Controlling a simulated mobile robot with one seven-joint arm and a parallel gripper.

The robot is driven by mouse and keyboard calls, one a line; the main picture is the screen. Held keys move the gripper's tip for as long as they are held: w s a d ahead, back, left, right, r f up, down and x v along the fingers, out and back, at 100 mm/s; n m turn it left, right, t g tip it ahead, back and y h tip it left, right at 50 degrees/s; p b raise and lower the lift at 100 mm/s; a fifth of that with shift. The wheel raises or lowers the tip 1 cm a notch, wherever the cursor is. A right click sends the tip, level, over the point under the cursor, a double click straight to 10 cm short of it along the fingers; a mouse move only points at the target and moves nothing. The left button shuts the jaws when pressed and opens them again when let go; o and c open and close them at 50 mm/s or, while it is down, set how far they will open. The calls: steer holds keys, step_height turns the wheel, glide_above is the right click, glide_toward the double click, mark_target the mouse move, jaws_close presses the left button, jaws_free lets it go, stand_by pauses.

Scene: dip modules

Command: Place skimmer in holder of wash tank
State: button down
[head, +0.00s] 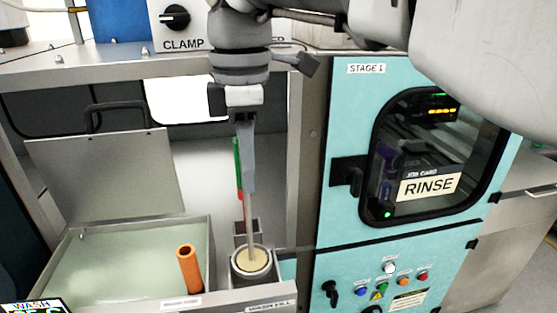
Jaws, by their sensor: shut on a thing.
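My gripper (243,119) points down, shut on the skimmer's upper end. The skimmer (248,165) hangs upright, with a flat grey-blue upper part and a thin rod below. Its rod reaches down to a round cup (238,271) with a beige disc-like surface inside; I cannot tell whether that surface is the skimmer's head or the cup's contents. The wash tank (211,250), with pale green liquid, is at the lower left. A small square grey socket (240,229), possibly the holder, is just behind the cup, partly hidden by the rod.
A green and red upright item (238,165) stands close behind the skimmer. An orange tube (189,269) stands at the tank's right side. The tank's lid (105,175) is raised. A turquoise rinse cabinet (340,120) with a door and knobs borders the right side.

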mark_target(248, 210)
step_height(248, 210, down, 11)
steer(key=shift+w+r+b, duration=0.1)
steer(key=shift+r+b, duration=0.1)
steer(key=shift+b, duration=0.15)
steer(key=shift+f, duration=0.2)
steer(key=c, duration=0.7)
jaws_free()
steer(key=shift+r, duration=0.15)
